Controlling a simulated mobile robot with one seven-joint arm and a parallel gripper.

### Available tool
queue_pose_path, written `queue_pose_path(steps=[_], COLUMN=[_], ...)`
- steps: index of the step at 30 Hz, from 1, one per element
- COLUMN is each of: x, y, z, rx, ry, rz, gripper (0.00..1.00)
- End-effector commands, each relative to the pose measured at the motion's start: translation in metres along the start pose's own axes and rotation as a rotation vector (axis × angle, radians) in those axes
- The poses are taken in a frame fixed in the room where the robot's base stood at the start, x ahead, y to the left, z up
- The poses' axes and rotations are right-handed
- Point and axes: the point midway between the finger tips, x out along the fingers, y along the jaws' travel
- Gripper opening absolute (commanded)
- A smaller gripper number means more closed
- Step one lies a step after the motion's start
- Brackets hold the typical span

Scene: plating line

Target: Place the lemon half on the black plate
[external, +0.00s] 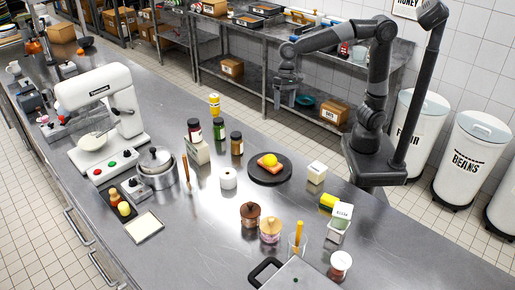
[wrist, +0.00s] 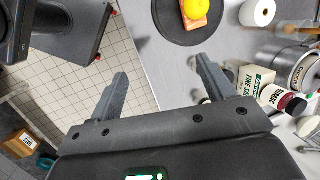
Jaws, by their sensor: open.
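The black plate (external: 257,176) lies on the steel counter and also shows at the top of the wrist view (wrist: 162,22). The yellow lemon half (external: 270,160) sits on top of an orange salmon piece (external: 263,166) on this plate. In the wrist view the lemon half (wrist: 195,8) is partly cut off by the top edge, with the salmon (wrist: 203,24) under it. My gripper (external: 284,103) is raised behind the plate, apart from it. In the wrist view its two fingers (wrist: 162,72) are spread, with nothing between them.
A white roll (external: 228,179), dark-capped bottles (external: 237,145) and a steel pot (external: 160,174) stand left of the plate. Two lidded jars (external: 270,230) stand in front. Clear counter surrounds the plate.

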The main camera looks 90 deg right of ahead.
Motion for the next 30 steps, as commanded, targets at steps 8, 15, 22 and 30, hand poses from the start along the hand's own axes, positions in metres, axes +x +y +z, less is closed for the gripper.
queue_pose_path(steps=[8,15,22,30], x=[-0.034,-0.039,-0.032,-0.029], y=[0.089,0.159,0.202,0.212], z=[0.022,0.042,0.053,0.055], rx=[-0.333,-0.625,-0.818,-0.872], ry=[0.187,0.381,0.514,0.547], rz=[-0.037,0.014,0.101,0.133], gripper=[0.75,0.75,0.75,0.75])
